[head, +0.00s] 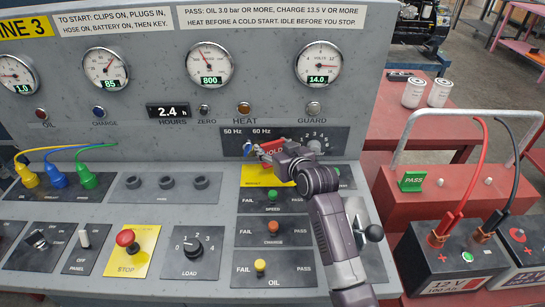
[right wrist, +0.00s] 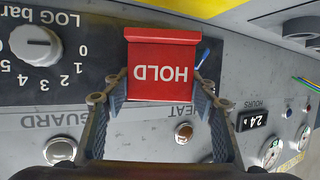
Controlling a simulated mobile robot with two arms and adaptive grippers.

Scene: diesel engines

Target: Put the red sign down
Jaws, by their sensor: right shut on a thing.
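The red sign marked HOLD (right wrist: 162,66) is between the two fingers of my right gripper (right wrist: 160,92), which is shut on it. In the right wrist view its lettering is upside down. In the head view only part of the red sign (head: 270,147) shows, behind my right gripper (head: 272,157). It is at the black 50 Hz / 60 Hz plate (head: 232,133), beside the blue-tipped switch. I cannot tell whether the sign touches the panel. My left gripper is not in view.
A numbered knob (head: 315,144) is just right of the sign. Below are a yellow plate (head: 254,176) and the FAIL/PASS rows with coloured buttons. A black-knobbed lever (head: 374,233) stands right of my arm. A red box with a green PASS tag (head: 411,181) and batteries (head: 447,262) are further right.

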